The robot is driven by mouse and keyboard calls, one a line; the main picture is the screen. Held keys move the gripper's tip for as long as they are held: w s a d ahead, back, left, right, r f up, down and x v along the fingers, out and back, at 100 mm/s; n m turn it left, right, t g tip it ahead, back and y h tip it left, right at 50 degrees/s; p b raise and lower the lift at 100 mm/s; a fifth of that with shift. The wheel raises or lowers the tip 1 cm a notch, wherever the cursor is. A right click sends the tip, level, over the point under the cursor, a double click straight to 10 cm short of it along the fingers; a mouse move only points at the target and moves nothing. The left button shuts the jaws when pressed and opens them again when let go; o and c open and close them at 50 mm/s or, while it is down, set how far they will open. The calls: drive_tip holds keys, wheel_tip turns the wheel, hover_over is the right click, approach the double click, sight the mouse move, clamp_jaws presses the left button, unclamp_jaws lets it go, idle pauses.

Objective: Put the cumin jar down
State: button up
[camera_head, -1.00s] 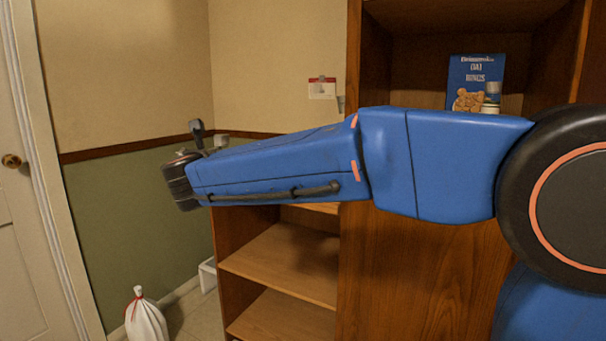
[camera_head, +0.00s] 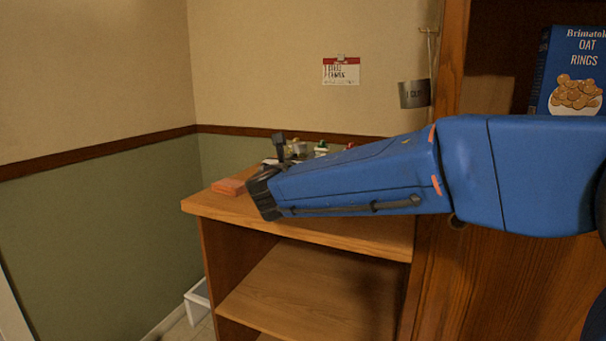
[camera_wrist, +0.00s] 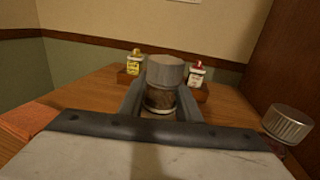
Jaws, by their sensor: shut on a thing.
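The cumin jar (camera_wrist: 160,98) has a grey lid and a brown body, and it stands between the fingers of my gripper (camera_wrist: 161,104) in the wrist view. My gripper is shut on it. The wooden counter top (camera_wrist: 97,93) lies beyond and around the jar. I cannot tell whether the jar's base touches the counter. In the head view my blue arm reaches over the counter (camera_head: 330,230), and its dark wrist hides the jar and the fingertips.
A yellow-labelled bottle (camera_wrist: 134,63) and a red-capped bottle (camera_wrist: 197,75) stand in a wooden holder behind the jar. Another silver-lidded jar (camera_wrist: 286,128) is at the right. A cereal box (camera_head: 572,75) stands on the right shelf.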

drive_tip(key=shift+f, duration=1.9)
drive_tip(key=shift+f, duration=0.15)
drive_tip(key=o, duration=1.1)
drive_tip(key=shift+s, duration=0.1)
drive_tip(key=shift+s+a, duration=0.1)
drive_tip(key=s, duration=0.4)
drive_tip(key=s+a, duration=0.1)
drive_tip(key=s, duration=0.6)
drive_tip(key=shift+s+a, duration=0.35)
